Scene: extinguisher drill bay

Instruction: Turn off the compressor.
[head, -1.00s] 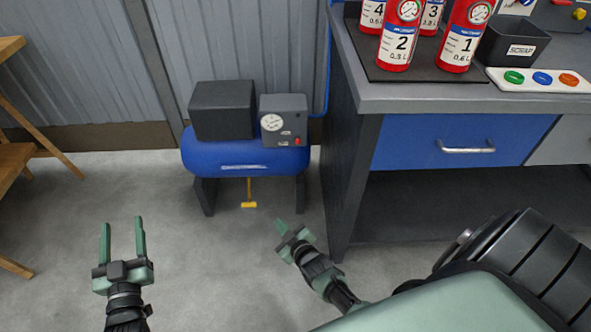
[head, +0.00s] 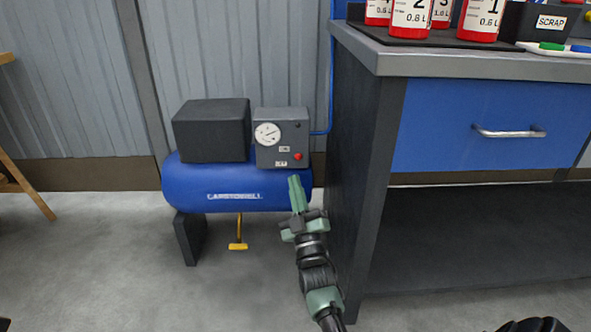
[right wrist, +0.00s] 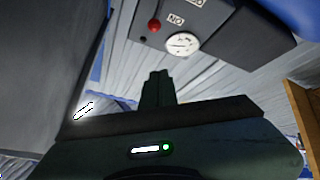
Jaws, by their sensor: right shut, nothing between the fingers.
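The compressor has a blue tank (head: 237,188), a black box (head: 212,131) on top and a grey control box (head: 281,136). The control box carries a round white gauge and a red knob (head: 298,156) at its lower right. In the right wrist view the control box (right wrist: 222,22) appears upside down, with the red knob (right wrist: 154,26) beside small labels. My right gripper (head: 295,178) is shut and empty, fingers pointing up, just below the red knob in the picture. Its fingertips (right wrist: 158,74) look apart from the knob. My left gripper is out of view.
A workbench (head: 378,120) with a blue drawer (head: 480,125) stands close to the right of my right arm. A yellow handle (head: 238,246) hangs under the tank.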

